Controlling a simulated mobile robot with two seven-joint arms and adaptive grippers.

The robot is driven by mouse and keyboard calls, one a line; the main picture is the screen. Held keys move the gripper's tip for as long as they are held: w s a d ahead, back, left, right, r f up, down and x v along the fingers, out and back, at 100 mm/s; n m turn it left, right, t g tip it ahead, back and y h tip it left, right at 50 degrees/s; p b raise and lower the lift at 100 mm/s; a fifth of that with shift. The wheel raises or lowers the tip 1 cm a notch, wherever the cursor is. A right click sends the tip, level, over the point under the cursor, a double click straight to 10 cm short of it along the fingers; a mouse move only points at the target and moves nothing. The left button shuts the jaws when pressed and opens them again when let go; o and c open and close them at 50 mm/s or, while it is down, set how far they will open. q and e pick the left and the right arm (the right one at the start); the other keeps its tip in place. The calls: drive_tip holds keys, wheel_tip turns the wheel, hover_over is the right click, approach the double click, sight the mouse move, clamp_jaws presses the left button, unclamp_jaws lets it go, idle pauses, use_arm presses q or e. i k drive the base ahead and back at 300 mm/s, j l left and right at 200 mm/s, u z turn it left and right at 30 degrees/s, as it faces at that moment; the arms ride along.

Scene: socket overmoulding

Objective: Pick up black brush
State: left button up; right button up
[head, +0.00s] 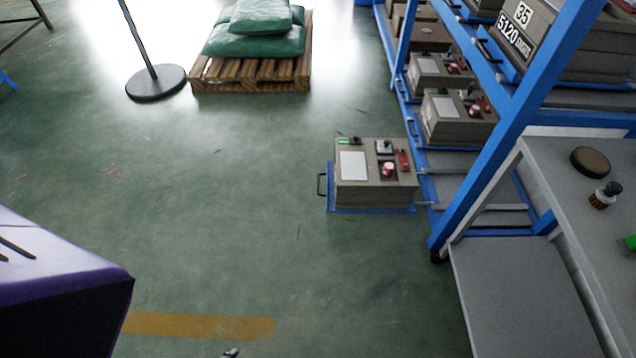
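A small round brush (605,195) with a black knob top and a tan lower part stands on the grey table at the right edge of the head view. It looks upright and nothing touches it. A dark brown-black round disc (590,161) lies flat on the same table just behind it.
The grey table (560,160) has a lower shelf (510,290). A green object (630,243) is cut off at the right. A pallet (250,80) lies behind. The central floor is clear.

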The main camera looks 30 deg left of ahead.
sight(602, 197)
drive_tip(key=z, duration=0.75)
